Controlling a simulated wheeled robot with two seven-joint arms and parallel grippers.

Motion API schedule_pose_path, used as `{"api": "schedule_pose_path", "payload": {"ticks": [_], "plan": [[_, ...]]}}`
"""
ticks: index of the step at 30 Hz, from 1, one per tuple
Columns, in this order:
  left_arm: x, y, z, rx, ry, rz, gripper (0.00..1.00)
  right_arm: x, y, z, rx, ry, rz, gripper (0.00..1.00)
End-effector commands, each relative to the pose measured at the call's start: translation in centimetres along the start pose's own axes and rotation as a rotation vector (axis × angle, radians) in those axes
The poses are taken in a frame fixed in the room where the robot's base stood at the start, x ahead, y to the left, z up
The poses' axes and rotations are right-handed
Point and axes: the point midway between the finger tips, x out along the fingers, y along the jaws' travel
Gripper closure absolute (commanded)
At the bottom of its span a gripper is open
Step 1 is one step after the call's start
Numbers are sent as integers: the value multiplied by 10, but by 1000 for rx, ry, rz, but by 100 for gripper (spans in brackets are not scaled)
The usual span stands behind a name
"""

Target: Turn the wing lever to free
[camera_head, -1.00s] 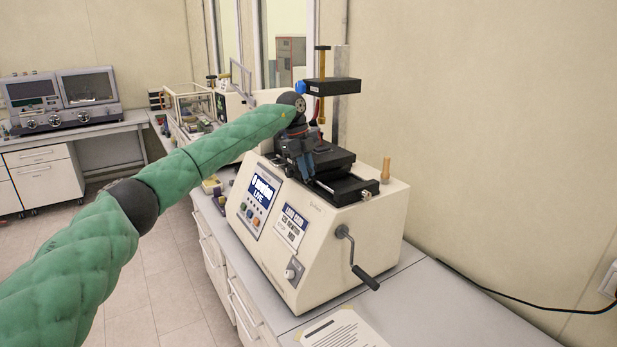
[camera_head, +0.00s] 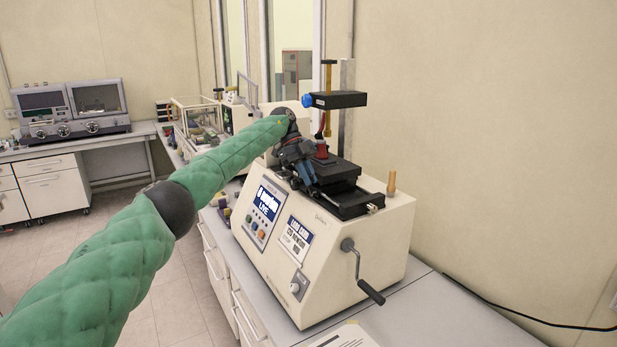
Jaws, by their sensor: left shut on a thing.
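A cream testing machine (camera_head: 335,265) stands on the bench with a black sled stage (camera_head: 350,196) on its top. My left gripper (camera_head: 308,183) reaches in from the left and points down at the near left side of the stage. It is shut on a small part there, which appears to be the wing lever. The lever itself is hidden by the fingers, so its angle cannot be told. A red part (camera_head: 322,150) shows just behind the gripper. My right gripper is not in view.
A black overhead block (camera_head: 340,100) with a blue knob (camera_head: 307,100) hangs above the stage. A hand crank (camera_head: 362,272) sticks out at the front, and a wooden peg (camera_head: 391,182) stands at the right. The bench right of the machine is mostly clear.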

Motion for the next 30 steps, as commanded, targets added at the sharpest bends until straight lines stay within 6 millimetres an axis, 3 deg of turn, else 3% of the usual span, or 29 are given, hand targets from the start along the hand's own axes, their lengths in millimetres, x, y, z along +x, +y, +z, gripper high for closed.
{"api": "schedule_pose_path", "payload": {"ticks": [8, 9, 10, 21, 30], "plan": [[-1, 0, -1, 1, 0, -1, 100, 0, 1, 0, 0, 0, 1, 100], [-1, 0, -1, 1, 0, -1, 82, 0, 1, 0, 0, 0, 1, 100], [-1, 0, -1, 1, 0, -1, 78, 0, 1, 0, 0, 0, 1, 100], [-3, 0, 0, 1, -1, -1, 78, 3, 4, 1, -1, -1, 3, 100], [-33, -1, 0, -1, -1, -1, 78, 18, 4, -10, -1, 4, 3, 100]]}}
